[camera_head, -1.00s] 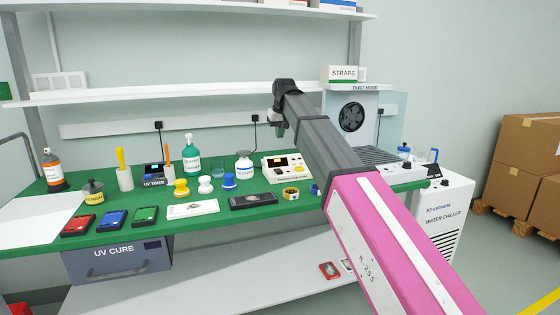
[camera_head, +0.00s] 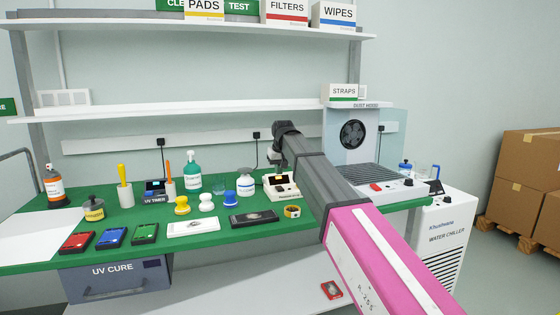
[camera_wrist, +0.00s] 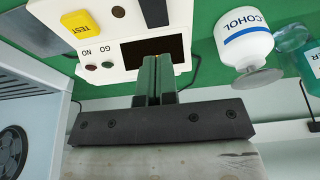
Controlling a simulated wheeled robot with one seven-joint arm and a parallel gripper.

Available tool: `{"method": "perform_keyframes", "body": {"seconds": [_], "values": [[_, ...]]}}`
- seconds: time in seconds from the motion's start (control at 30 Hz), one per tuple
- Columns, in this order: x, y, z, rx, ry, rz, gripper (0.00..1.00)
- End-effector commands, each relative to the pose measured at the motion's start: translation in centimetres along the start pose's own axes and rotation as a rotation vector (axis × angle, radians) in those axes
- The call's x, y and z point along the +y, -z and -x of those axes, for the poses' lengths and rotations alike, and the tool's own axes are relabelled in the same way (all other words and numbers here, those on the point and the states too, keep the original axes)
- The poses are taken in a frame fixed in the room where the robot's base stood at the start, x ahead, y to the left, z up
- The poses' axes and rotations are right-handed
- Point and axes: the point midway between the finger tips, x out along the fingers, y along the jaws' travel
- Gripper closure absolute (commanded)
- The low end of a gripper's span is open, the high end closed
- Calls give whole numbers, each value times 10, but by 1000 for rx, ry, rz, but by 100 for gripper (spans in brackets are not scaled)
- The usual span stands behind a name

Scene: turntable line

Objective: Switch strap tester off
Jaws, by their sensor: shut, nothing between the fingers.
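The strap tester (camera_head: 283,191) is a cream box on the green bench, partly hidden behind my arm in the head view. In the wrist view its panel (camera_wrist: 120,30) fills the upper left, with a yellow TEST button (camera_wrist: 80,27), a dark window (camera_wrist: 152,50), two small indicators (camera_wrist: 99,66) marked GO and NO, and a black part (camera_wrist: 154,12) at the top edge. I cannot tell the state of any power switch. My gripper (camera_wrist: 156,62) is shut and empty, its fingertips overlapping the dark window's lower edge in the picture. Contact cannot be told.
A white alcohol bottle (camera_wrist: 245,40) stands close beside the tester, with a teal bottle (camera_wrist: 314,62) beyond. The dust hood (camera_head: 352,135) stands to the right.

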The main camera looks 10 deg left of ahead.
Motion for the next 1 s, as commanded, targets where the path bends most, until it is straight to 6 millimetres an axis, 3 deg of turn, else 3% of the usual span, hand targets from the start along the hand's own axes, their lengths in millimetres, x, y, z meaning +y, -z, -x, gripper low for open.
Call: {"method": "perform_keyframes", "body": {"seconds": [0.1,0.3,0.8,1.0], "values": [[0,-4,-21,-2,0,0,100],[0,-10,-42,0,0,0,100],[0,-11,-49,0,0,0,100],[0,-9,-60,1,0,0,100]]}}
